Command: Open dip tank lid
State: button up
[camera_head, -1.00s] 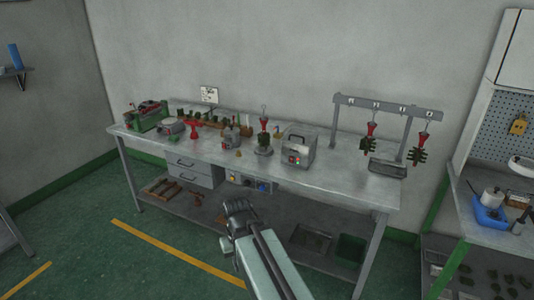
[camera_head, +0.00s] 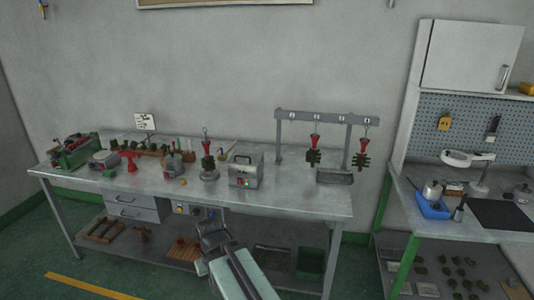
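The dip tank appears to be the grey metal box (camera_head: 244,176) near the middle of the workbench, with a red and a green light on its front. Its lid (camera_head: 244,161) has a dark handle on top and looks shut. My gripper (camera_head: 209,226) is at the end of my raised arm, low in the picture, in front of the bench and apart from the tank. The fingers are too small and dark to show whether they are open or shut. Nothing is seen held.
A hanging rack (camera_head: 325,117) with two trees and a small tray (camera_head: 335,177) is to the right. A second bench (camera_head: 470,222) stands further right.

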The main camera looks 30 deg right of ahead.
aim_at(246, 154)
jog(key=z, duration=0.35)
jog(key=i, duration=1.55)
jog(key=u, duration=0.95)
